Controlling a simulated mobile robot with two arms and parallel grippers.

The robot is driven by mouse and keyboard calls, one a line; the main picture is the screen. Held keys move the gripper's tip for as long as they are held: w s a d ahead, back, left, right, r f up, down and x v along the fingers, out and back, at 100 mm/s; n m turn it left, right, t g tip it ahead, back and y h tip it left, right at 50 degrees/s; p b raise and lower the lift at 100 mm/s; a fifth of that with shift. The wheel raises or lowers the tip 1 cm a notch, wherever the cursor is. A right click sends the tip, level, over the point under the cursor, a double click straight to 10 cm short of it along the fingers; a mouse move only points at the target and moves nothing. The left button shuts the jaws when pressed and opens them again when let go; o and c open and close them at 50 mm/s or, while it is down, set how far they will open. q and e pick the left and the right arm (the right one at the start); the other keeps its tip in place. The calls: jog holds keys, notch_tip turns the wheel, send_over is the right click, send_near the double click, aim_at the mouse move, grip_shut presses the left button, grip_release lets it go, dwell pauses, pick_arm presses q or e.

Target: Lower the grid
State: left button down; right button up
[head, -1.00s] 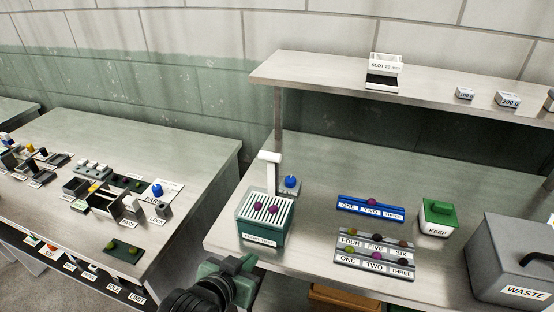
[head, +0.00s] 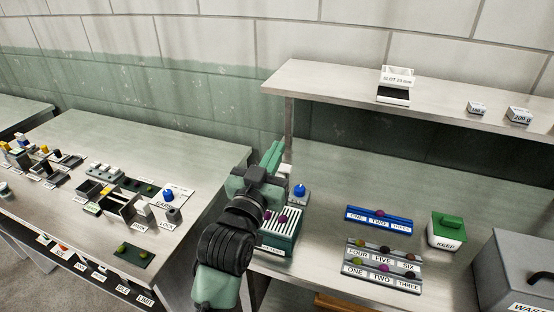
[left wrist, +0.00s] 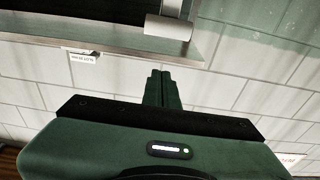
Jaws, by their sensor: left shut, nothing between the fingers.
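The green box (head: 283,243) with a white slotted grid (head: 270,222) on top stands at the left front of the right-hand table. A purple ball (head: 283,218) rests on the grid; its left part is hidden behind my arm. My left gripper (head: 271,156) is above and behind the box, shut and empty, and hides most of the white post behind the grid. In the left wrist view its fingers (left wrist: 163,82) are together. A white crossbar (left wrist: 168,28) on a post shows just beyond them, apparently apart from the fingertips. My right gripper is not in view.
A blue knob (head: 300,191) stands close to the right of the gripper. A shelf (head: 340,95) runs above the table's back.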

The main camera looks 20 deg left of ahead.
pick_arm(q)
jog(key=shift+w+r, duration=0.3)
jog(key=shift+w, duration=0.55)
jog(key=f, duration=0.2)
jog(key=s+f, duration=0.1)
jog(key=f, duration=0.1)
jog(key=shift+f, duration=0.2)
jog(key=shift+f, duration=0.1)
